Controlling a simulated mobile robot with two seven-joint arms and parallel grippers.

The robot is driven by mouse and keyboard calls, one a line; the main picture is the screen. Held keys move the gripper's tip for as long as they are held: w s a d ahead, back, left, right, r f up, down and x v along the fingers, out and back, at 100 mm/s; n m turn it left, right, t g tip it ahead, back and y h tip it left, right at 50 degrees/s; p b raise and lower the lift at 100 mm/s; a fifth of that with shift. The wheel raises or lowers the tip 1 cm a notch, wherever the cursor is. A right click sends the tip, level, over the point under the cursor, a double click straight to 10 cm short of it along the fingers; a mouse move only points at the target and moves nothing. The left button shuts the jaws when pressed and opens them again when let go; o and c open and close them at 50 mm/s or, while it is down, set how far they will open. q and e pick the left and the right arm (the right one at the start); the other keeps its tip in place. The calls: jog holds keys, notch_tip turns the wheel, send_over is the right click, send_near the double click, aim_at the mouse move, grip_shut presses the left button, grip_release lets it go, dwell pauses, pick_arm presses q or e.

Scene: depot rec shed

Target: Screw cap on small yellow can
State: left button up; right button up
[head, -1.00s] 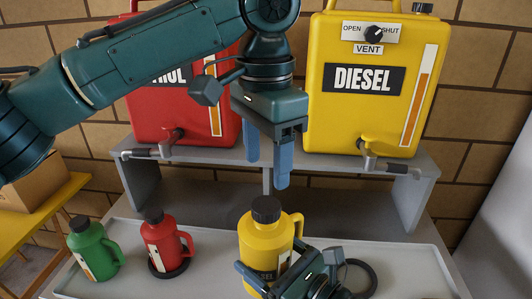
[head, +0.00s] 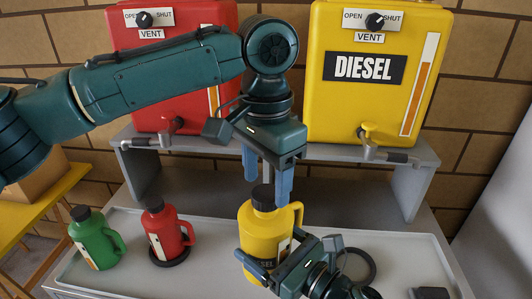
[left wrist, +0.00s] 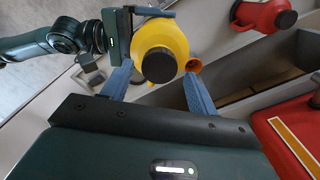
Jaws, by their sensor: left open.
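The small yellow can (head: 258,226) stands upright on the grey tray, with its handle to the right. A black cap (head: 263,192) sits on its mouth; I cannot tell how tight it is. My left gripper (head: 267,182) is open and points down over the can, its fingers close to the cap's height. In the left wrist view the cap (left wrist: 158,67) shows between the two spread blue fingers, apart from both. My right gripper (head: 268,262) is low at the front of the can, its fingers closed around the body. The can's label is partly hidden by it.
A red can (head: 168,236) on a black ring and a green can (head: 93,243) stand at the left of the tray (head: 215,272). An empty black ring (head: 370,262) lies at the right. Behind, the red tank (head: 180,80) and yellow diesel tank (head: 350,110) stand on a grey shelf.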

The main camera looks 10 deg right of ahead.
pick_arm(q)
jog(key=shift+f, duration=1.05)
jog(key=shift+c, duration=0.6)
jog(key=c, duration=0.9)
jog(key=o, duration=1.2)
jog(key=shift+r, duration=0.1)
notch_tip(320, 180, up, 12)
jog(key=shift+f, duration=0.1)
